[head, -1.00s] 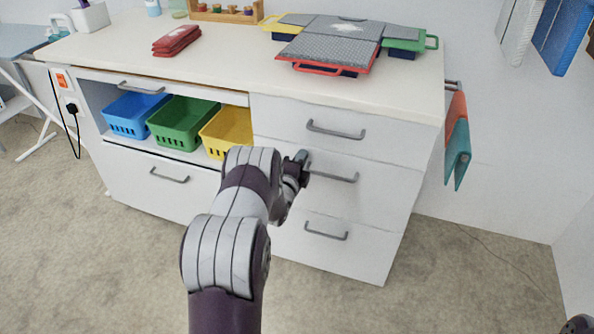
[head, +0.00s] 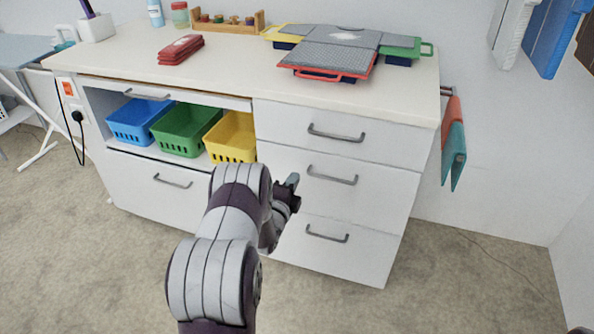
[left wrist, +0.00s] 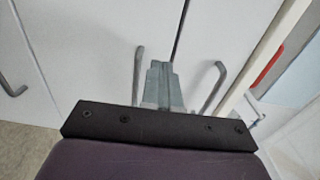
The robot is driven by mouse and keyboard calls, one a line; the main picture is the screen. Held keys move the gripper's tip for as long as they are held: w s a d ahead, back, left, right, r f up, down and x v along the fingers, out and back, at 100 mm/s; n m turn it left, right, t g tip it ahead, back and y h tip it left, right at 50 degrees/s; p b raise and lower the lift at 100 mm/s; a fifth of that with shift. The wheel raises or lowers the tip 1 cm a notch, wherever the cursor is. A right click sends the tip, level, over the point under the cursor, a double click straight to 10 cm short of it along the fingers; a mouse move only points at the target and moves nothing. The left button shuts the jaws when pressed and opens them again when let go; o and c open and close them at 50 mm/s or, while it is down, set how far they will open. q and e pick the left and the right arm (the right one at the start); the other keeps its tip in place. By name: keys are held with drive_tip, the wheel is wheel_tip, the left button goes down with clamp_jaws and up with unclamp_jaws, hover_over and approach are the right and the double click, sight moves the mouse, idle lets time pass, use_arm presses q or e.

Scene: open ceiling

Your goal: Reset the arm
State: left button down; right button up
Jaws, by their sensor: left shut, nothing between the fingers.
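My left arm reaches up from the bottom of the head view. Its gripper (head: 291,183) is in front of the white cabinet (head: 275,248), just left of the middle drawer handle (head: 331,175) and apart from it. In the left wrist view the fingers (left wrist: 158,72) are together, with nothing between them. Cabinet handles show on both sides of the fingers there, one on the left (left wrist: 138,75) and one on the right (left wrist: 213,88). The drawers on the right of the cabinet look closed. My right gripper is not in view.
The open shelf holds a blue basket (head: 140,122), a green basket (head: 184,130) and a yellow basket (head: 232,138). The countertop (head: 235,72) carries red cases (head: 181,48) and grey-topped trays (head: 328,58). Cloths (head: 453,150) hang at the cabinet's right side. The floor in front is clear.

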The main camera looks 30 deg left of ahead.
use_arm(q)
drive_tip(key=v, duration=0.5)
drive_tip(key=shift+s+r, duration=0.1)
drive_tip(key=shift+r, duration=0.05)
drive_tip(key=s+d+f+n+g+h, duration=0.1)
drive_tip(key=s+d+f+n+g, duration=0.2)
drive_tip(key=s+f+n+g, duration=0.65)
drive_tip(key=s+d+r+n+g+h, duration=0.3)
drive_tip(key=s+d+r+n+g, duration=0.5)
drive_tip(key=s+d, duration=0.55)
drive_tip(key=d+r+m+t, duration=0.2)
drive_tip(key=d+r+m, duration=0.1)
drive_tip(key=d+r, duration=0.3)
wheel_tip(320, 180, up, 25)
drive_tip(key=p, duration=2.5)
drive_tip(key=shift+w+a+n+p, duration=0.2)
drive_tip(key=shift+a+n+p, duration=0.15)
drive_tip(key=shift+a+p, duration=0.1)
